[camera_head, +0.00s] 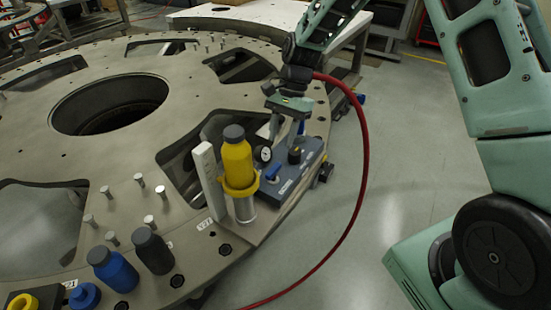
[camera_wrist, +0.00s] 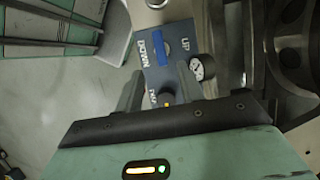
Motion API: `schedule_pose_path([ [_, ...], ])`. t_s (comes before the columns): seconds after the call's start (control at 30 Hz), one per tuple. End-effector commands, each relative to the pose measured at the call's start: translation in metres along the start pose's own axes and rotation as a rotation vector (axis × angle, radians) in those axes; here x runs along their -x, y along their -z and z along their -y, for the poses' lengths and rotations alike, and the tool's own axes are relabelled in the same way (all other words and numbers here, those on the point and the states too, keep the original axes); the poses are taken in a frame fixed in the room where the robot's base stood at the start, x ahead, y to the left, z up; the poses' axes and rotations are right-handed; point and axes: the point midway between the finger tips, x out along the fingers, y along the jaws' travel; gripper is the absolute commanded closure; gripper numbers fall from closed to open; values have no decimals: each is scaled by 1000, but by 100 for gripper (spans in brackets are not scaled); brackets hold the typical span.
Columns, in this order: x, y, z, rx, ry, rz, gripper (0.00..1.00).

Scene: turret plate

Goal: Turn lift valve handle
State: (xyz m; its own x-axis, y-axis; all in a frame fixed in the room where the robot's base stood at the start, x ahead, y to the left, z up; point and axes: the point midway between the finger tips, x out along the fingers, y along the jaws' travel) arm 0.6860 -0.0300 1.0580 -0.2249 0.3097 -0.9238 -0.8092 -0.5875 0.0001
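The valve box (camera_head: 287,183) is a blue-grey block at the right edge of the turret plate. Its blue handle (camera_head: 272,172) sits on the top face. In the wrist view the blue handle (camera_wrist: 158,46) is a bar between the words UP and DOWN, beyond my fingertips. A black knob with a yellow mark (camera_head: 294,155) is on the same box; in the wrist view this knob (camera_wrist: 166,98) shows between my fingers. My gripper (camera_head: 287,132) points down above the box, and its fingers (camera_wrist: 160,68) are apart with nothing held. I cannot tell whether they touch anything.
A round gauge (camera_head: 264,154) is beside the handle. A yellow bottle (camera_head: 237,163) in a yellow holder and a white upright block (camera_head: 208,178) stand close by. A red hose (camera_head: 364,150) loops down to the floor. Blue (camera_head: 112,268) and black (camera_head: 152,250) bottles stand nearer.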

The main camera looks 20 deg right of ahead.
Motion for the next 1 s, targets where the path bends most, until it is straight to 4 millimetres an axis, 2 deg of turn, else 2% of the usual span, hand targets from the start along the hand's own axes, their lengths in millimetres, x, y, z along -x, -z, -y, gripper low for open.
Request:
schedule_pose_path([
  [0.2,-43,-1,-1,-1,-4,3,62],
  [0.4,-72,-1,0,1,-2,1,62],
  [0.6,-83,0,0,1,0,-1,62],
  [0.87,-84,0,0,1,0,-2,62],
  [1.0,-84,0,0,1,0,-1,100],
])
